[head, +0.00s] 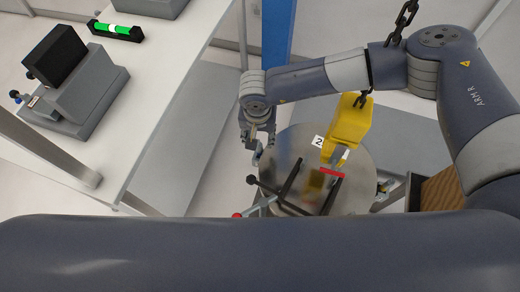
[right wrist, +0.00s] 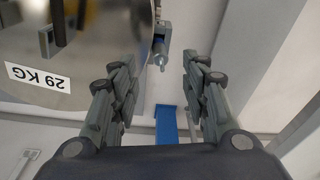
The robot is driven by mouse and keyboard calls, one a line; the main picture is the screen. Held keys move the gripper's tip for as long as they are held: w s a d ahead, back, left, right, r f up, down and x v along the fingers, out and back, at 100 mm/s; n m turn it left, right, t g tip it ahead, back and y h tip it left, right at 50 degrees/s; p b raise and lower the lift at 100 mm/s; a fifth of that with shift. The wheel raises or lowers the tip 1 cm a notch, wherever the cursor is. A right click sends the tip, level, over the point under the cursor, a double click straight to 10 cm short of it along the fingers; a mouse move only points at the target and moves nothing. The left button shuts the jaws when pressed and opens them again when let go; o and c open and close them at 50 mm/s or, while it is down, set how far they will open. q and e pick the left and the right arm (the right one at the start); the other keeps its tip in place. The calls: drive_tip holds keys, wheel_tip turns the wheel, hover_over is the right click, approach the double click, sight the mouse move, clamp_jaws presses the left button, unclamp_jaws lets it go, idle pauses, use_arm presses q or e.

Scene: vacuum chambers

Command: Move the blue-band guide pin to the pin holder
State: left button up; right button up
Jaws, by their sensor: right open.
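A small grey upright fitting with a narrow tip, possibly the guide pin (right wrist: 161,52), sits at the edge of the round metal lid (right wrist: 110,70) in the right wrist view. In the head view my right gripper (head: 257,142) hangs pointing down at the left edge of the lid (head: 352,165). I cannot identify the pin holder. My left gripper is out of view.
A yellow hoist block (head: 348,122) hangs on a chain over the lid, near dark bars and a red strip (head: 332,173). A white table (head: 150,95) at left carries a grey device (head: 85,90) and a green tube (head: 116,31). A blue post (head: 278,30) stands behind.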

sight(259, 143)
drive_tip(key=shift+f, duration=0.75)
drive_tip(key=shift+w+f+p, duration=0.25)
drive_tip(key=shift+f+p, duration=0.3)
drive_tip(key=shift+f, duration=0.05)
drive_tip(key=f+p, duration=0.1)
drive_tip(key=f, duration=0.2)
drive_tip(key=shift+w, duration=0.2)
drive_tip(key=shift+w+d+f, duration=0.1)
drive_tip(key=shift+w+f, duration=0.05)
drive_tip(key=shift+f, duration=0.4)
drive_tip(key=shift+c, duration=0.4)
clamp_jaws()
